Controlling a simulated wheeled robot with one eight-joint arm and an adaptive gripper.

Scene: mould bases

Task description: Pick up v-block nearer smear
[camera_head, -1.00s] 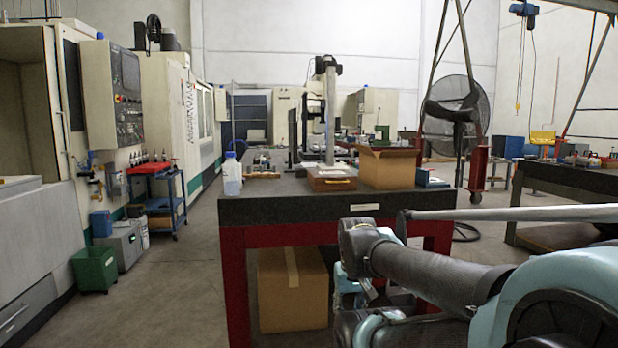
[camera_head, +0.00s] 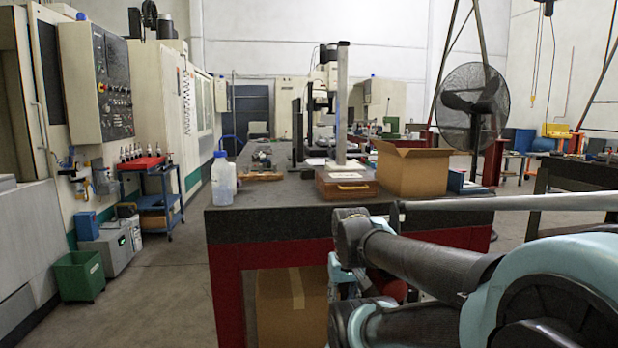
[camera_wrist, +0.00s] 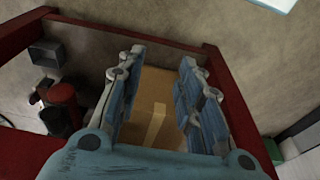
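I cannot make out a v-block or a smear in either view. A dark granite-topped table (camera_head: 300,222) with a red frame stands ahead. Small metal items (camera_head: 262,158) lie on its left part, too small to identify. My gripper (camera_wrist: 162,58) is open and empty in the wrist view, its two blue fingers apart. It points down past the red table frame, with a cardboard box (camera_wrist: 152,110) on the floor beyond the fingers. In the head view my arm covers the table's lower right, and the gripper is mostly hidden.
On the table are a white bottle (camera_head: 223,180), a wooden case (camera_head: 346,185), an open carton (camera_head: 411,168) and an upright column stand (camera_head: 342,105). A blue cart (camera_head: 160,195) and green bin (camera_head: 79,277) stand left. The floor aisle (camera_head: 160,290) between is clear.

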